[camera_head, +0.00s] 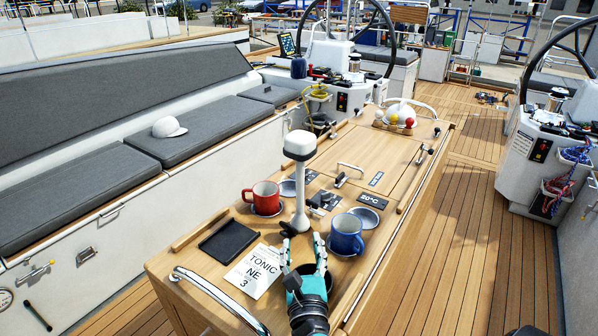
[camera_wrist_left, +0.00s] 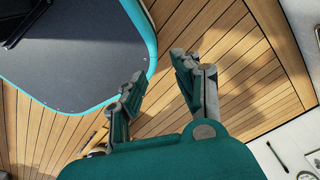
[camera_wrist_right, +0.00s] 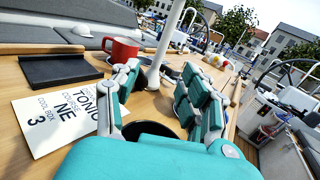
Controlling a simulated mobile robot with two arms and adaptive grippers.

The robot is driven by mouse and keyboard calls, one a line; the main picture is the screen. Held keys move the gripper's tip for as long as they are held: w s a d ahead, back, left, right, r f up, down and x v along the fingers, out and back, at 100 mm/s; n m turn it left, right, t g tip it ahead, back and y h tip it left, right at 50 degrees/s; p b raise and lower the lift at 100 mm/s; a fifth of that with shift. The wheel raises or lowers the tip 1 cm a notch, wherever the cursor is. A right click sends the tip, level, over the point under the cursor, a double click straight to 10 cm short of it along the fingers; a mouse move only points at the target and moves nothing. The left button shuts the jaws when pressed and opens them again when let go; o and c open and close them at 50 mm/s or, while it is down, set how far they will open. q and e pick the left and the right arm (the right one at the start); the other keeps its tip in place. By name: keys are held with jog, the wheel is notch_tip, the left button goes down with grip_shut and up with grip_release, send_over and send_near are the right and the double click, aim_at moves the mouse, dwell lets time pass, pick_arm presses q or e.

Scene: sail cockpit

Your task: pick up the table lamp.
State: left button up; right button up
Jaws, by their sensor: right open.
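The white table lamp (camera_head: 300,190) stands upright on the wooden cockpit table, with a boxy head, a slim stem and a round foot. Its stem also shows in the right wrist view (camera_wrist_right: 165,50), beyond and between my fingertips. My right gripper (camera_head: 304,244) is open and empty, low over the table on the near side of the lamp's foot, pointing at it. I cannot tell if a fingertip touches the foot. My left gripper (camera_wrist_left: 161,70) is open and empty over the plank deck, beside my own base; it is out of the head view.
A red mug (camera_head: 265,196) stands left of the lamp and a blue mug (camera_head: 346,234) right of it, close to my right gripper. A black tray (camera_head: 229,241) and a printed sheet (camera_head: 256,270) lie at left. A metal rail (camera_head: 222,297) edges the table's near side.

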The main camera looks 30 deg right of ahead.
jog(key=w+d+f+m, duration=0.1)
pick_arm(q)
jog(key=s+a+r+p, duration=0.2)
jog(key=s+r+p, duration=0.1)
jog(key=s, duration=0.2)
pick_arm(e)
jog(key=g, duration=0.1)
send_near(300, 202)
jog(key=shift+w+d+r, duration=0.2)
jog(key=shift+w+d, duration=0.3)
jog(key=shift+w, duration=0.15)
jog(key=x, duration=0.3)
jog(key=shift+f, duration=0.15)
jog(key=shift+w+d+p, duration=0.35)
jog(key=shift+w, duration=0.1)
jog(key=shift+w+d, duration=0.1)
jog(key=shift+w, duration=0.15)
jog(key=p+x, duration=0.1)
jog(key=x, duration=0.3)
jog(key=shift+w+d+f, duration=0.1)
jog(key=shift+w, duration=0.2)
pick_arm(q)
jog(key=w, duration=0.1)
jog(key=w+d+r, duration=0.1)
jog(key=w+r, duration=0.1)
jog(key=w, duration=0.1)
jog(key=shift+w+d, duration=0.1)
jog(key=shift+d, duration=0.3)
pick_arm(e)
grip_shut()
